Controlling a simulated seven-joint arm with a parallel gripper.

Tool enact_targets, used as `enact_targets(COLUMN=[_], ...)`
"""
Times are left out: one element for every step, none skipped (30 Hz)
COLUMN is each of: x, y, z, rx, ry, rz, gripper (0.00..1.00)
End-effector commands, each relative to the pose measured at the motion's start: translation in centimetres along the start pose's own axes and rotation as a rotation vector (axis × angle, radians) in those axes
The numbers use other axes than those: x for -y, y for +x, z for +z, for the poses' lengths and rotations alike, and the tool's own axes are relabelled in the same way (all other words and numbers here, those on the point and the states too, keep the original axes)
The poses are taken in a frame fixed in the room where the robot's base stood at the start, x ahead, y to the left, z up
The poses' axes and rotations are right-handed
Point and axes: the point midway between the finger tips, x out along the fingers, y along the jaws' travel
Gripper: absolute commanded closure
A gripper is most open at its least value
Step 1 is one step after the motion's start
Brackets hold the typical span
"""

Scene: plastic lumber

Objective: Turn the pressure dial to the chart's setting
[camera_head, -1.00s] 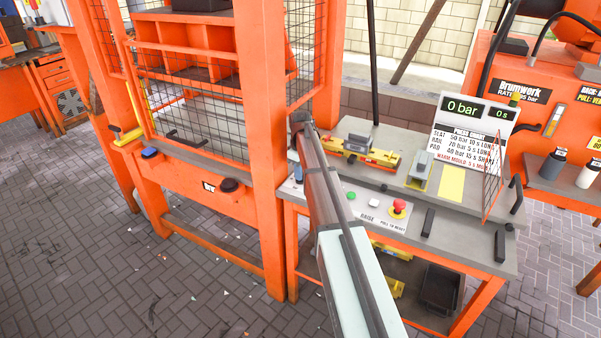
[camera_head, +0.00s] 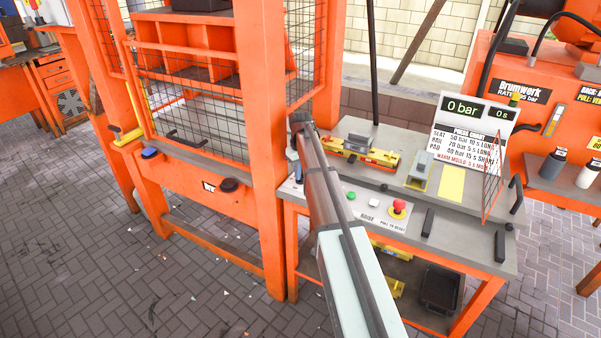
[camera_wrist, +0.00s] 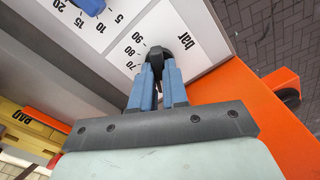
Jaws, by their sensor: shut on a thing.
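In the wrist view my gripper (camera_wrist: 159,68) is shut on a black dial knob (camera_wrist: 160,49). The knob sits on a white plate marked "bar", with the numbers 70, 80 and 90 readable beside it. My fingers cover the rest of the scale, and I cannot tell where the knob points. The chart (camera_head: 470,149) stands at the back of the bench in the head view. It lists SEAT 50 bar, RAIL 70 bar and PAD 40 bar, with times. The display (camera_head: 475,110) above it reads 0 bar and 0 s. My arm hides the dial there.
A blue knob (camera_wrist: 91,5) with a 5 to 20 scale is close to the bar dial. The bench front carries a green button (camera_head: 351,196) and a red mushroom button (camera_head: 399,206). The orange press frame (camera_head: 268,150) stands close left of my arm.

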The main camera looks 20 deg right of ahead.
Motion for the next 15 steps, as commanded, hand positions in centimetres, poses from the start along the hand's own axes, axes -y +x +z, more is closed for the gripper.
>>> enact_targets(x=[0.00, 0.00, 0.00, 0.00, 0.00, 0.00, 0.00, 0.00, -0.01, 0.00, 0.00, 0.00, 0.00, 0.00, 0.00], y=[0.00, 0.00, 0.00, 0.00, 0.00, 0.00, 0.00, 0.00, 0.00, 0.00, 0.00, 0.00, 0.00, 0.00, 0.00], z=[0.04, 0.04, 0.04, 0.04, 0.04, 0.04, 0.05, 0.04, 0.03, 0.03, 0.03, 0.03, 0.03, 0.02, 0.02], rx=[0.001, 0.001, 0.001, 0.001, 0.001, 0.001, 0.001, 0.001, 0.001, 0.001, 0.001, 0.001, 0.001, 0.000, 0.000], ry=[0.000, 0.000, 0.000, 0.000, -0.001, -0.001, -0.001, -0.001, -0.001, -0.001, -0.001, -0.001, -0.001, -0.001, -0.001], rz=[0.000, 0.000, 0.000, 0.000, 0.000, 0.000, 0.000, 0.000, 0.000, 0.000, 0.000, 0.000, 0.000, 0.000, 0.000], gripper=[1.00, 1.00, 1.00, 1.00, 1.00, 0.84, 0.81, 0.79, 0.75, 0.72, 0.69, 0.65, 0.62, 0.61, 0.61])
